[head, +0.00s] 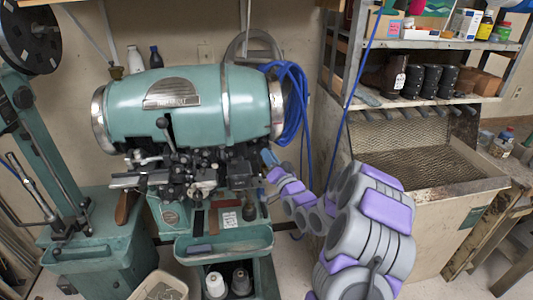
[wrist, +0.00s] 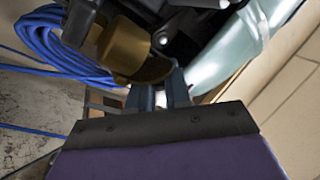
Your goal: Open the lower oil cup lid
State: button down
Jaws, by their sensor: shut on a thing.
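The sole stitcher (head: 190,105) is a green machine with a horizontal barrel and dark mechanisms below it. In the head view my gripper (head: 269,158) is at the right end of these mechanisms, below the barrel. In the wrist view a brass oil cup (wrist: 122,45) hangs just beyond my fingers. A darker brass flap, which looks like its lid (wrist: 157,71), is at the fingertips. My gripper (wrist: 161,95) is shut with its fingers at this flap; the exact contact is partly hidden. The cup cannot be made out in the head view.
Blue cable coils (head: 293,95) hang close behind my gripper and show in the wrist view (wrist: 52,48). A metal shelf (head: 430,100) and a mesh-topped bin (head: 425,155) stand to the right. A green tray (head: 225,243) is below the mechanisms.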

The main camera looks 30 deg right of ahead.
jog(key=shift+d+m+h, duration=0.3)
jog(key=shift+m+h, duration=0.3)
jog(key=shift+m, duration=0.6)
jog(key=shift+s+d+f+m+t+h+b, duration=0.1)
jog(key=shift+d+m+t+h+b, duration=0.15)
jog(key=shift+m+h, duration=0.9)
jog(key=shift+s+d+f+m+h+b, duration=0.15)
jog(key=shift+d+m+h, duration=0.25)
jog(key=shift+m, duration=1.6)
jog(key=shift+s+d+f+m+t+h+b, duration=0.25)
jog(key=shift+m+h, duration=0.5)
jog(key=shift+m, duration=0.8)
jog(key=shift+w+d+r+m, duration=0.15)
jog(key=shift+m, duration=0.15)
